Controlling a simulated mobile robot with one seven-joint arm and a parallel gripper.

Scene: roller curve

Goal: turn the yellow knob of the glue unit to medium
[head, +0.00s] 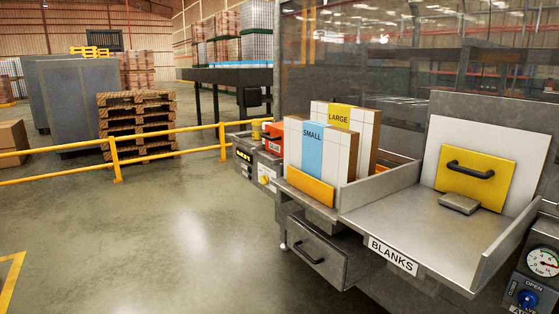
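The glue unit (256,160) appears to be the small grey box at the left end of the machine. Its front carries a dark display with yellow characters (243,154) and a white label (267,171). A small yellow knob (264,181) sits at the lower part of the white label. The knob is too small for me to read its setting or the marks around it. A red part (274,131) is on top of the unit. My gripper is not in view.
Right of the unit stand SMALL (308,155) and LARGE (342,117) blanks behind a yellow-orange block (311,187). A metal BLANKS tray (410,225) and a drawer (318,250) jut forward. A yellow railing (170,130) runs left. Floor (190,220) in front is clear.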

